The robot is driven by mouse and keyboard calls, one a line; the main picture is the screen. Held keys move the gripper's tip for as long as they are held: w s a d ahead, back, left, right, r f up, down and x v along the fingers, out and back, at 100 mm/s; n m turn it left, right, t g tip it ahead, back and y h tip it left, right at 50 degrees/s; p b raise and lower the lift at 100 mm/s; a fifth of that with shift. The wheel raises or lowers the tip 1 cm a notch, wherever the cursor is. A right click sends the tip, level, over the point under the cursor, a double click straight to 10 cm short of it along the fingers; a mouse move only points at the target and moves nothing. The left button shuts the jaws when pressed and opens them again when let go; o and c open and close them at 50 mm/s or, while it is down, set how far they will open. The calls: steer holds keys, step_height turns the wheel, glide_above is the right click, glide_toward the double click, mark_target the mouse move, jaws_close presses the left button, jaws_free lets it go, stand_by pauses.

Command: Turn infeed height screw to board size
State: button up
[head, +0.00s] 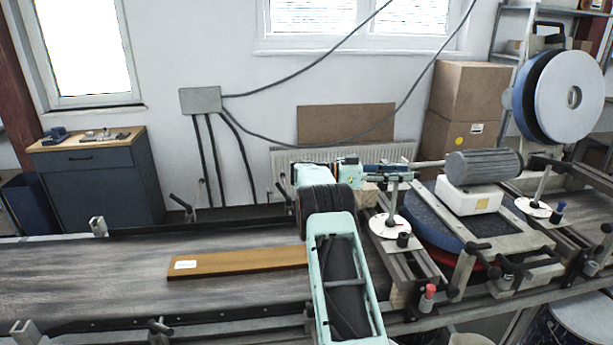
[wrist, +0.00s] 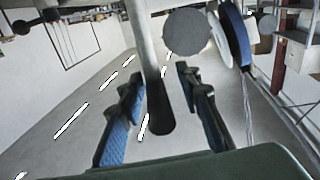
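A brown wooden board (head: 235,263) with a small white label (head: 186,264) lies on the infeed belt; the label's print is too small to read. Right of my arm, an upright rod stands over a white round dial (head: 390,226); its reading is not legible. My gripper (head: 386,170) is at the top of that rod, pointing right. In the wrist view, my gripper (wrist: 160,85) has its blue-padded fingers apart, with a dark-ended upright handle (wrist: 159,112) between them. Gaps show on both sides of the handle. My arm hides part of the machine and the board's right end.
A second white dial (head: 537,208) with a rod stands farther right. A grey motor (head: 484,166) and a blue-and-white reel (head: 570,95) are beyond my gripper. Dark clamp levers line the frame. The belt (head: 80,285) left of the board is clear.

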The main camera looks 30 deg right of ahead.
steer(key=shift+s+n+t+h, duration=0.2)
steer(key=shift+n+t+h, duration=0.25)
steer(key=shift+t, duration=0.45)
steer(key=shift+n, duration=0.25)
